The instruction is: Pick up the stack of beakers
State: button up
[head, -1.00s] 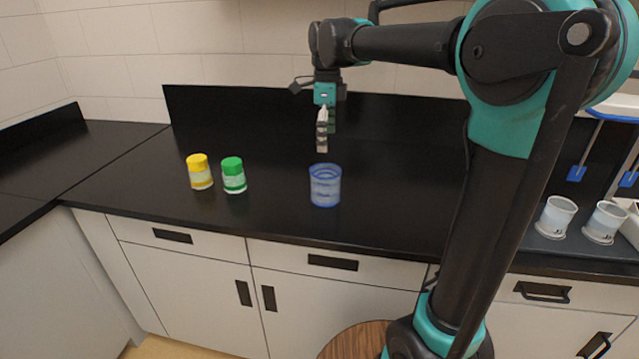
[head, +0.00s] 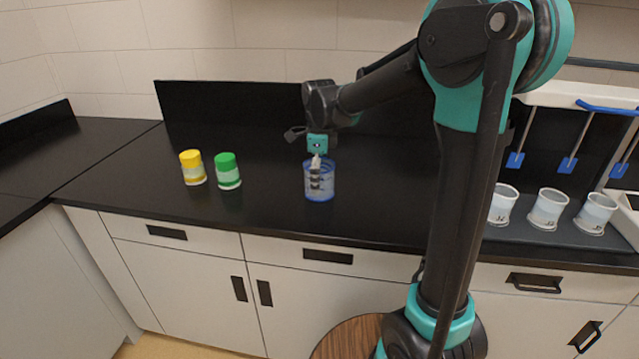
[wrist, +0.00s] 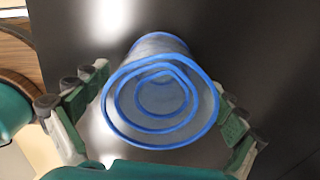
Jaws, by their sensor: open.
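The stack of beakers (head: 327,187) is blue-rimmed and translucent, and stands upright on the black counter in the head view. In the wrist view the stack (wrist: 137,126) shows several nested blue rims from above. My gripper (head: 315,188) is lowered at the stack in the head view. In the wrist view my gripper (wrist: 163,95) is open, with one finger on the left side of the stack and one on the right. The right finger looks close to the beaker wall; I cannot tell whether it touches.
A yellow-lidded jar (head: 193,168) and a green-lidded jar (head: 228,171) stand left of the stack. The counter between the jars and the stack is clear.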

jog(key=shift+f, duration=0.95)
jog(key=c, duration=1.2)
jog(key=shift+r, duration=0.15)
